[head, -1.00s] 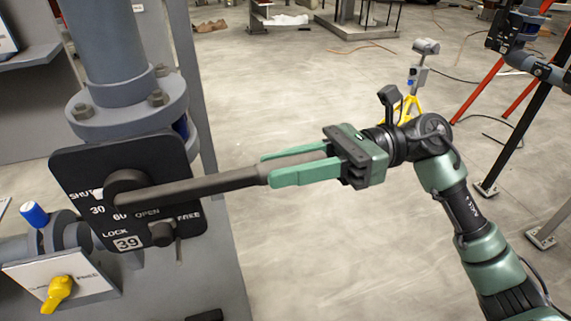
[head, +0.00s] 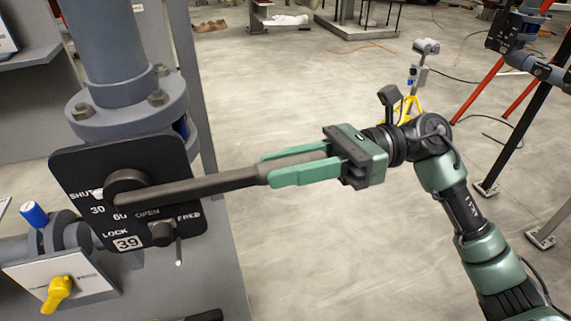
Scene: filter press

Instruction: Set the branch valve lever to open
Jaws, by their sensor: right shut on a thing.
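The branch valve lever (head: 205,186) is a long dark grey bar. It runs from a round hub on the left out to the right, nearly level and tilted slightly up. Behind it is a black plate (head: 80,172) marked SHUT, 30, 60, OPEN, FREE, LOCK and 39. The lever lies just above the OPEN mark. A small round knob (head: 163,233) sits at the plate's lower right, near FREE. My right gripper (head: 268,172) is shut on the lever's outer end, green fingers on both sides of the bar. My left gripper is not in view.
A grey flanged pipe (head: 105,50) rises above the plate. At lower left are a yellow handle (head: 57,293) on a white label plate and a blue-capped handle (head: 35,214). A yellow-legged stand (head: 412,105) is behind my right arm. Open concrete floor lies between.

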